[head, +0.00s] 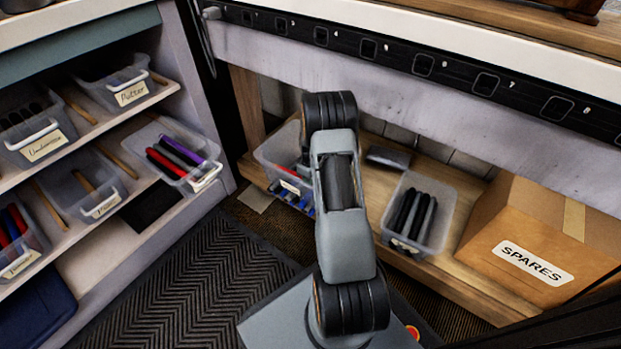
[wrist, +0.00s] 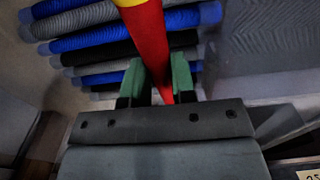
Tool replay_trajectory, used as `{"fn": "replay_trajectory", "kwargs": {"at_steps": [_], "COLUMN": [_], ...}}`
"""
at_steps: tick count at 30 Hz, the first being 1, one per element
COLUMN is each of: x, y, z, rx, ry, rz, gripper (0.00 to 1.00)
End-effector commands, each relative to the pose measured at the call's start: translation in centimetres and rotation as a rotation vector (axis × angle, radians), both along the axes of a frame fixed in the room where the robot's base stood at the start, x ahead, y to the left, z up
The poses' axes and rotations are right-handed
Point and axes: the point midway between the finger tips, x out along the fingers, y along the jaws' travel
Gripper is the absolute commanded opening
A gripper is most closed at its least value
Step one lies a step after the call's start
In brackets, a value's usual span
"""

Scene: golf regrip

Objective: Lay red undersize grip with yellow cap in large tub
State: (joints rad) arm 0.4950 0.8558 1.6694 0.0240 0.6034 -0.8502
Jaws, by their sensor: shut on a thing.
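A red grip (wrist: 150,40) with a yellow cap (wrist: 130,3) is held between the green fingertips of my gripper (wrist: 158,78) in the wrist view. Its yellow end is at the top edge of that view. Behind it lie several blue, black and grey grips (wrist: 75,42), side by side. In the head view my arm reaches over a clear tub (head: 272,148) on the low wooden shelf, with blue and some red showing in it. My gripper is hidden behind the arm there. The tub's label is too small to read.
A second clear tub (head: 441,190) with black grips and a SPARES box (head: 535,240) stand to the right on the low shelf. A dark flat object (head: 389,157) lies between the tubs. Left shelves hold several bins, labelled Putter (head: 140,78) and Undersize (head: 45,125) among them.

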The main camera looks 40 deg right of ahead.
Motion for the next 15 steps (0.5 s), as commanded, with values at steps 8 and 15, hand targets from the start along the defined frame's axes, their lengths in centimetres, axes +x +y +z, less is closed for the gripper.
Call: {"fn": "replay_trajectory", "kwargs": {"at_steps": [8,15], "x": [0.0,-0.2], "y": [0.0,0.0], "z": [-1.0,-1.5], "rx": [0.0,0.002], "ry": [0.0,0.003], "rz": [0.0,-0.002], "gripper": [0.0,0.28]}}
